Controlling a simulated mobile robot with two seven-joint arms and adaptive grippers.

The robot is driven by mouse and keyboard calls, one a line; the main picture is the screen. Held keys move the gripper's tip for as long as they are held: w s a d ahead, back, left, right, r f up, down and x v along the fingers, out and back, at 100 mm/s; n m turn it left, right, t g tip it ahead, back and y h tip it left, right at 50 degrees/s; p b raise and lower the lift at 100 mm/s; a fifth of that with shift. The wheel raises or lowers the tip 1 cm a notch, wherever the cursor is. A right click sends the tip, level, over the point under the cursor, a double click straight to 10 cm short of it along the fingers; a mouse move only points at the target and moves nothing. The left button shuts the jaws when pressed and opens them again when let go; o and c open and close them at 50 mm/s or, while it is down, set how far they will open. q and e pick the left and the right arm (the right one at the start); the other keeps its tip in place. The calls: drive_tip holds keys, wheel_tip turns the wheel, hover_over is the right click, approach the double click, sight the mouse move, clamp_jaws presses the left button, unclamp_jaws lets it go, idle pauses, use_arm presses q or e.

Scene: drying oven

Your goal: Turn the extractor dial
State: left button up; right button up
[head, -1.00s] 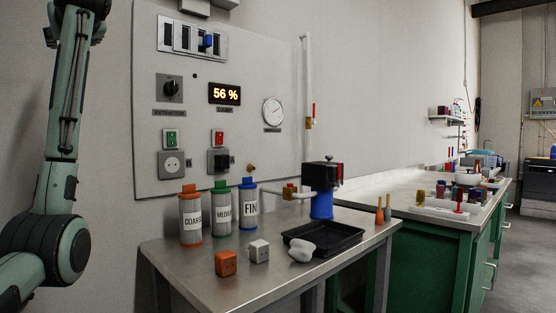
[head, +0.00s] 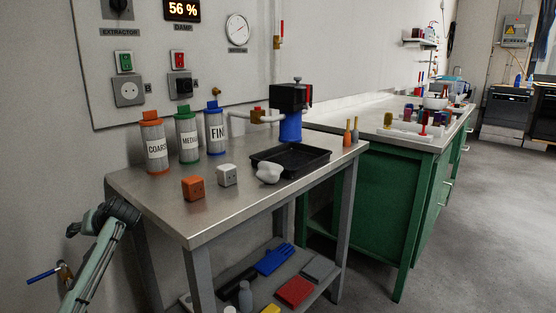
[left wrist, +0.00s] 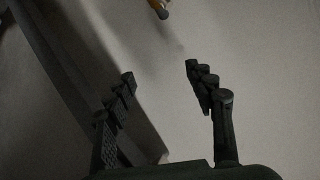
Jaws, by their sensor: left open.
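The black extractor dial (head: 120,8) is on the grey wall panel, cut by the top edge of the head view, above its EXTRACTOR label. My left gripper (head: 78,224) is low at the left in the head view, beside the table and well below the dial. In the left wrist view my left gripper (left wrist: 160,72) is open, with nothing between its dark fingers and a plain pale surface beyond. The dial is not in the left wrist view. My right gripper is not in view.
A steel table (head: 220,215) stands before the panel with labelled canisters, small cubes and a black tray (head: 290,160). A blue-handled valve (head: 42,275) is low at left. Green cabinets (head: 385,195) stand to the right, with open floor (head: 470,230) beyond.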

use_arm(q)
drive_tip(key=d+f+m+t+h, duration=0.2)
drive_tip(key=d+f+m+h, duration=0.4)
drive_tip(key=d+f, duration=0.7)
drive_tip(key=s+d+f+g+h, duration=0.1)
drive_tip(key=s+d+f, duration=0.2)
drive_tip(key=s+f, duration=0.55)
drive_tip(key=s+d+f+g+h, duration=0.1)
drive_tip(key=s+d+f, duration=0.4)
drive_tip(key=s, duration=0.6)
drive_tip(key=s+d+f+g, duration=0.1)
drive_tip(key=s+f, duration=0.1)
drive_tip(key=s, duration=0.6)
drive_tip(key=s+d+f+g+h, duration=0.1)
drive_tip(key=s+d+f, duration=0.1)
drive_tip(key=s, duration=0.7)
drive_tip(key=shift+s+d+m, duration=0.2)
drive_tip(key=shift+m, duration=0.2)
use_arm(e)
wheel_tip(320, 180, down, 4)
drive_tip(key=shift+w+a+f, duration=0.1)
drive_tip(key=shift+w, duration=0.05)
